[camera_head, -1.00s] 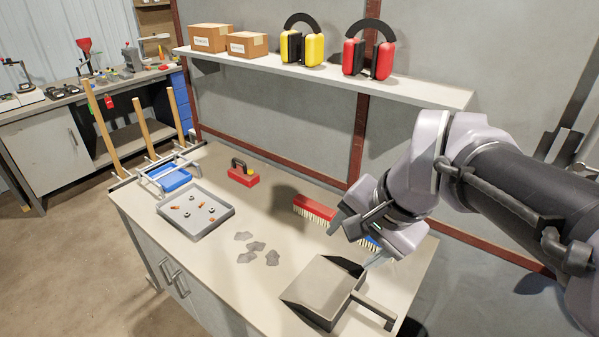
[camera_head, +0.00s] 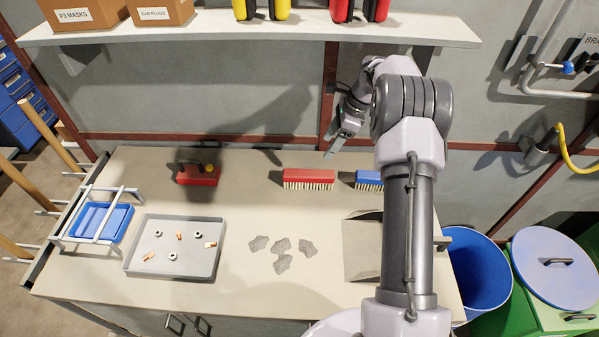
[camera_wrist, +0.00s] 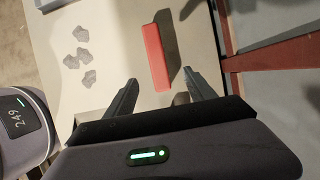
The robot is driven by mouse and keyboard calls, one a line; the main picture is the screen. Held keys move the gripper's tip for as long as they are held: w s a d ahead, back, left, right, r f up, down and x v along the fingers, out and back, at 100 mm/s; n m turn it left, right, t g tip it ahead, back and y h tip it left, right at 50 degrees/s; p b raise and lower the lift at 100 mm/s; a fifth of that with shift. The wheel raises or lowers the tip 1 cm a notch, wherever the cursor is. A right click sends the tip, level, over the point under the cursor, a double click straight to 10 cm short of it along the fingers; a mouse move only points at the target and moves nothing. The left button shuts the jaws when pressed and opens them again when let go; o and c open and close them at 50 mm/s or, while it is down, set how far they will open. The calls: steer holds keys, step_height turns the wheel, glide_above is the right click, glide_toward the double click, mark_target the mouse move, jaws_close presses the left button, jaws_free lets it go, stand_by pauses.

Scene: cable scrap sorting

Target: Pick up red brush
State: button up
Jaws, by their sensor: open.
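The red brush (camera_head: 308,176) lies on the workbench toward its back edge, with its pale bristles facing the front. It also shows in the wrist view (camera_wrist: 155,58) as a long red bar ahead of and between my two fingers. My gripper (camera_head: 335,140) is above the back of the bench, just right of the brush and apart from it. In the wrist view my gripper (camera_wrist: 160,77) has its fingers spread wide with nothing held between them.
A blue brush (camera_head: 369,178) lies just right of the red one. A grey dustpan (camera_head: 360,250), grey scraps (camera_head: 282,245), a grey tray (camera_head: 172,270) and a red tool (camera_head: 198,176) are on the bench. A shelf (camera_head: 250,27) hangs above the back.

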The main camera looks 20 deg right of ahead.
mark_target(311, 173)
steer(key=b+x, duration=0.1)
steer(key=x, duration=0.2)
steer(key=b+x, duration=0.1)
steer(key=x, duration=0.3)
steer(key=s+b+x, duration=0.1)
steer(key=x, duration=0.3)
steer(key=shift+a+b, duration=0.2)
steer(key=shift+b, duration=0.2)
steer(key=b+x, duration=0.2)
steer(key=x, duration=0.3)
steer(key=shift+w, duration=0.15)
steer(key=shift+r, duration=0.15)
steer(key=shift+c, duration=0.2)
jaws_close()
